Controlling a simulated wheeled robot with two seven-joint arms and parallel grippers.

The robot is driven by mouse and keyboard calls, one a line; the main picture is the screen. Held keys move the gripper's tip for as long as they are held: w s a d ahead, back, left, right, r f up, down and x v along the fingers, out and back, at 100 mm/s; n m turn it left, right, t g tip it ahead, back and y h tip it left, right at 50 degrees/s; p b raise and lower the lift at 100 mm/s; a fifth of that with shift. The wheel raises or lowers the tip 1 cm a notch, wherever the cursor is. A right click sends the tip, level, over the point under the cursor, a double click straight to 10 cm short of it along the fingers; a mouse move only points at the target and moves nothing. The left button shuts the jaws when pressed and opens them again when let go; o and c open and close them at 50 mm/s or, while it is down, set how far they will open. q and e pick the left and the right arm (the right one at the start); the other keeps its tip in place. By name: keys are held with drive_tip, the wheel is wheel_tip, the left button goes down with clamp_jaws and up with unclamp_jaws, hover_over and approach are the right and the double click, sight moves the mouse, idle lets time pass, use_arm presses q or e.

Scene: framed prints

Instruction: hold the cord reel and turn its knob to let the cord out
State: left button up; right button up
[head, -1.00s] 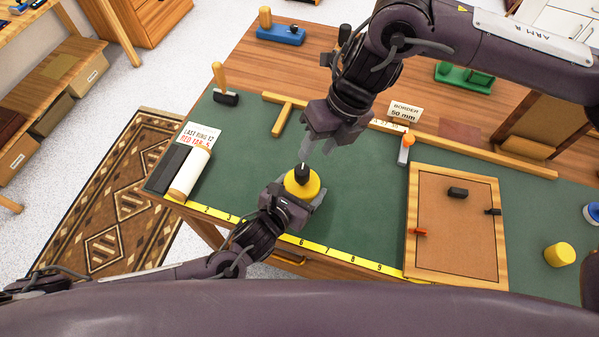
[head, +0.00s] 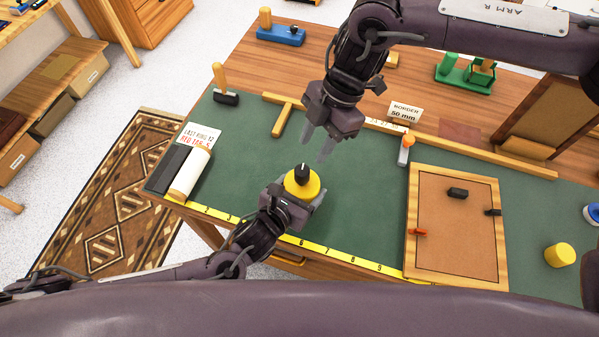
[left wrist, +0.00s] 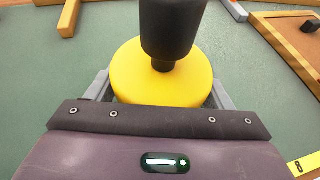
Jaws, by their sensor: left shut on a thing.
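The cord reel (head: 300,190) is a round yellow body with a black knob (head: 302,172) standing on top. It is at the near side of the green mat. My left gripper (head: 303,189) has its fingers on both sides of the yellow body and is shut on it. In the left wrist view the yellow reel (left wrist: 140,88) sits between the grey fingers, and the black knob (left wrist: 172,25) rises toward the camera. My right gripper (head: 317,146) is open and empty, apart from the knob, above and slightly right of it. No let-out cord is clearly visible.
A framed cork board (head: 455,265) lies to the right, with a yellow cylinder (head: 560,255) beyond it. A white roll (head: 190,172) lies on the left. A yellow ruler strip (head: 340,258) runs along the front edge. The green mat (head: 360,190) is clear right of the reel.

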sight(302, 170)
drive_tip(key=x, duration=1)
drive_tip(key=shift+f, duration=0.1)
drive_tip(key=c, duration=0.7)
